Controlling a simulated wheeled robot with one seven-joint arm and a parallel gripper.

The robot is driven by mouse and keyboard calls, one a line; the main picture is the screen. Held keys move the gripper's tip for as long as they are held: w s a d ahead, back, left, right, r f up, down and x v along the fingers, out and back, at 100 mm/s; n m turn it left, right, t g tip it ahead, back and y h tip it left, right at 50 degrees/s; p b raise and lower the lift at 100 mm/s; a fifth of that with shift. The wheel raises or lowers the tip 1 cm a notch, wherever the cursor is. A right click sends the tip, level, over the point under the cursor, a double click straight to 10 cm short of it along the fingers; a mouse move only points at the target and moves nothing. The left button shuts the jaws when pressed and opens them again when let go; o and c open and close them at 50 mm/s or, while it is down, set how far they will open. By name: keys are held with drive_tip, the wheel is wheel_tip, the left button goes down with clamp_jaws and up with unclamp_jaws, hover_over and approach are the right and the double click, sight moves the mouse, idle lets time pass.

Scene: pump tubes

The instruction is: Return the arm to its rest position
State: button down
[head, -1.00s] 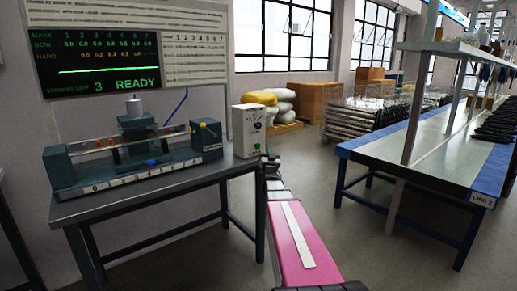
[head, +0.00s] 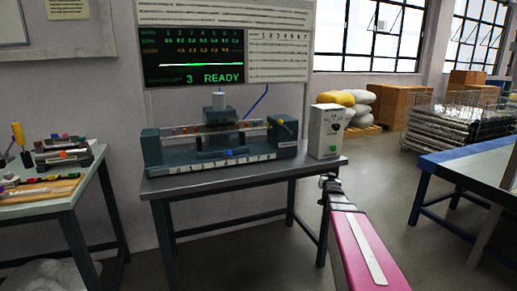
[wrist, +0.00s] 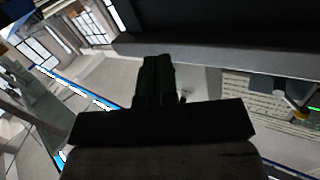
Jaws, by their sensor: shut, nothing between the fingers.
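My arm, with a pink link, reaches up from the bottom right of the head view. My gripper (head: 329,180) is at its far end, small and dark, in front of the right end of the grey test bench (head: 240,177). In the wrist view my gripper (wrist: 157,62) shows two dark fingers pressed together with nothing between them. A long blue-grey pump device (head: 217,157) with a clear tube stands on the bench. A white control box (head: 329,131) with knobs stands at the bench's right end, above and behind the gripper.
A screen reading "3 READY" (head: 196,57) hangs behind the bench. A side table (head: 55,197) with tools and a parts rack stands at the left. A blue-edged table (head: 470,165) is at the right. Open floor (head: 420,240) lies between it and the bench.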

drive_tip(key=s+a+f+n+g+y, duration=0.1)
drive_tip(key=s+a+f+g+y, duration=0.1)
drive_tip(key=s+a+f+g, duration=0.55)
drive_tip(key=s+a+f+n+g+y, duration=0.15)
drive_tip(key=s+a+f+g, duration=0.3)
drive_tip(key=s+f, duration=0.5)
drive_tip(key=s+a+g, duration=0.2)
drive_tip(key=s, duration=0.4)
drive_tip(key=s+a+f+n+g, duration=0.1)
drive_tip(key=s+a+g, duration=0.1)
drive_tip(key=s, duration=0.5)
drive_tip(key=shift+f+g, duration=0.15)
drive_tip(key=shift+g, duration=0.25)
